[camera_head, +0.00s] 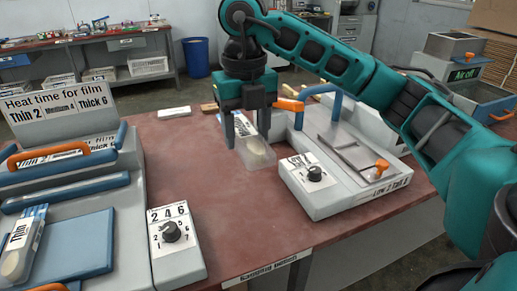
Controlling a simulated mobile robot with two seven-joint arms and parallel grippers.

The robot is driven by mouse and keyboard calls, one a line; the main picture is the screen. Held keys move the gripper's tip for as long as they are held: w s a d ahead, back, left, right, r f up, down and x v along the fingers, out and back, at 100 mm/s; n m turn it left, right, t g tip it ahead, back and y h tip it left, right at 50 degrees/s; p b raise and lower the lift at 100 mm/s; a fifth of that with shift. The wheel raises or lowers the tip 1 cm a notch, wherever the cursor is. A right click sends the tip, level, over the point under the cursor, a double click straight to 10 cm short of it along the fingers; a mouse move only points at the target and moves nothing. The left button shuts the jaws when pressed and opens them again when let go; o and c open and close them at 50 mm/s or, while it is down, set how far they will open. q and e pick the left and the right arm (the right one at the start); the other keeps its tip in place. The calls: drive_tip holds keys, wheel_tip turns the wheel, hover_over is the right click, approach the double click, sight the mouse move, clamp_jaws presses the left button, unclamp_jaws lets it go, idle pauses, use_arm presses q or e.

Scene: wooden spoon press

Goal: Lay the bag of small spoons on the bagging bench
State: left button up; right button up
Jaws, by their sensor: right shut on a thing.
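My right gripper (248,142) is shut on a clear bag (257,157) with a pale spoon bowl showing inside. The bag hangs below the fingers over the middle of the red-brown bench (240,213); I cannot tell whether its lower end touches the top. The bench has a front label, tilted and hard to read, that seems to say bagging bench. My left gripper is not in view.
The left sealing machine (60,195), with an orange handle and a dial (172,231), fills the left side. A second machine (335,185), with a dial and orange knob, stands close right of the bag. The bench between them is clear. A white block (174,112) lies behind.

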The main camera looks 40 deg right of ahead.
wheel_tip(320, 180, down, 5)
drive_tip(key=b, duration=0.4)
hover_over(249, 218)
wheel_tip(249, 218, down, 10)
drive_tip(key=shift+f, duration=0.25)
drive_tip(key=shift+s+f, duration=0.1)
drive_tip(key=shift+f, duration=0.35)
wheel_tip(249, 218, down, 4)
drive_tip(key=shift+r, duration=0.15)
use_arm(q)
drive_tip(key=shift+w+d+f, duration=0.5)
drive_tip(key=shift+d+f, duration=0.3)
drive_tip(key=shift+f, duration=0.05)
use_arm(e)
drive_tip(key=shift+b, duration=0.35)
drive_tip(key=o, duration=1)
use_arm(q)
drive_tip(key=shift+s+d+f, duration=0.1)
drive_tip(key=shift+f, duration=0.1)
use_arm(e)
drive_tip(key=shift+o, duration=0.2)
